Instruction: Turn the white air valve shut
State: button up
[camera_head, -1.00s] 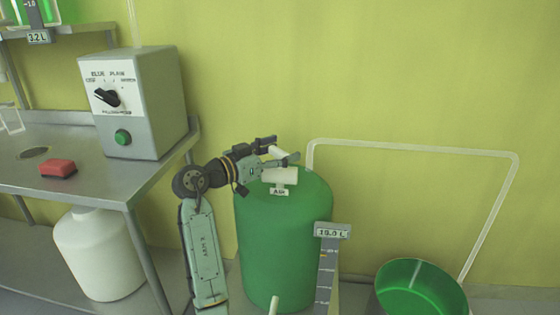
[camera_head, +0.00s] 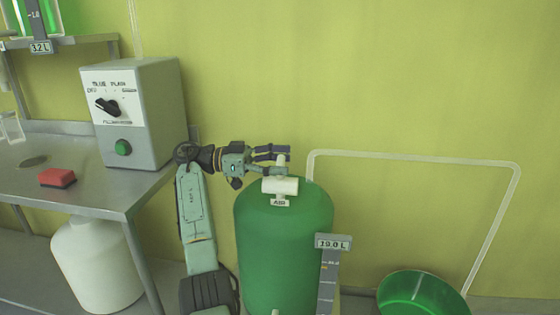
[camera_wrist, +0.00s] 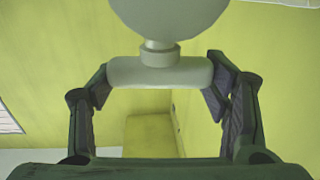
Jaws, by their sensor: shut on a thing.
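The white air valve (camera_head: 280,186) sits on top of the green tank (camera_head: 284,235), above a small label that seems to read AIR. Its white handle (camera_head: 281,161) stands up between the fingers of my gripper (camera_head: 286,160), which reaches in from the left. In the wrist view the handle (camera_wrist: 160,72) is a pale crossbar on a short neck below a large round pale part. My gripper (camera_wrist: 160,88) is shut on the handle, with one finger at each end of the bar. Part of the handle is hidden by the fingers in the head view.
A grey control box (camera_head: 140,115) and a red block (camera_head: 57,178) stand on the metal bench (camera_head: 100,192) at left. A white jug (camera_head: 98,262) is below it. A level gauge marked 19.0 L (camera_head: 333,243), a pale pipe (camera_head: 415,158) and a green bowl (camera_head: 420,294) are at right.

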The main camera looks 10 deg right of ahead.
jog(key=shift+f+m+g+y, duration=0.15)
jog(key=shift+m+g+y, duration=0.35)
jog(key=shift+g, duration=0.4)
jog(key=o, duration=1.2)
jog(key=shift+n+t+h, duration=0.4)
jog(key=shift+t, duration=0.4)
